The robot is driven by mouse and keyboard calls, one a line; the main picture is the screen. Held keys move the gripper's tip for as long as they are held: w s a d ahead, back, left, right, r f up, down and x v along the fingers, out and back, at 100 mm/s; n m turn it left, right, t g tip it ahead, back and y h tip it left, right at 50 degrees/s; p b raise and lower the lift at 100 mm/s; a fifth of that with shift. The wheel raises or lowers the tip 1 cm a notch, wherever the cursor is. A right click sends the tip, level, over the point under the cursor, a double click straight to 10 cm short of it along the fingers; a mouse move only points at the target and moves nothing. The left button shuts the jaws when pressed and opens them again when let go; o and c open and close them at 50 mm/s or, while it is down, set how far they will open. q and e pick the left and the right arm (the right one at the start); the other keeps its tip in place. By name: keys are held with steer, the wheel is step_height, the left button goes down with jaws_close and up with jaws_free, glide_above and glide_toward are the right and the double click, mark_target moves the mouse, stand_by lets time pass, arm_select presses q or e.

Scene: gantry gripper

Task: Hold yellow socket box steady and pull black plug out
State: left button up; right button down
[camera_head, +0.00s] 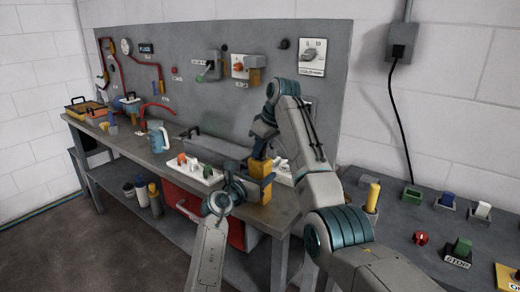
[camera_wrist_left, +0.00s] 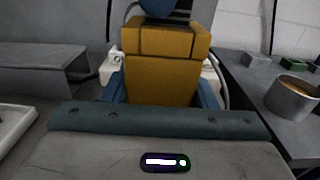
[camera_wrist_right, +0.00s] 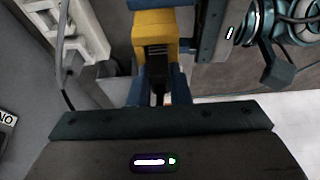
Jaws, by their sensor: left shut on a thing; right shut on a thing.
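The yellow socket box (camera_head: 260,168) stands near the front right edge of the workbench. In the left wrist view the box (camera_wrist_left: 163,80) fills the space between the blue fingers of my left gripper (camera_wrist_left: 163,95), which is shut on it. My right gripper (camera_wrist_right: 158,85) comes down from above and is shut on the black plug (camera_wrist_right: 157,72). The plug lines up with the slotted face of the yellow box (camera_wrist_right: 154,28) in the right wrist view. I cannot tell how deep the plug sits. In the head view the plug is hidden by my right gripper.
A long grey box (camera_head: 220,147) lies behind. A yellow-topped cylinder (camera_head: 372,197) and several sockets stand on the right table (camera_head: 395,235). A black cable hangs from a wall outlet (camera_head: 401,45).

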steer(key=shift+r, duration=1.55)
steer(key=shift+r, duration=1.45)
arm_select(q)
steer(key=o, duration=1.1)
steer(key=shift+s, duration=0.1)
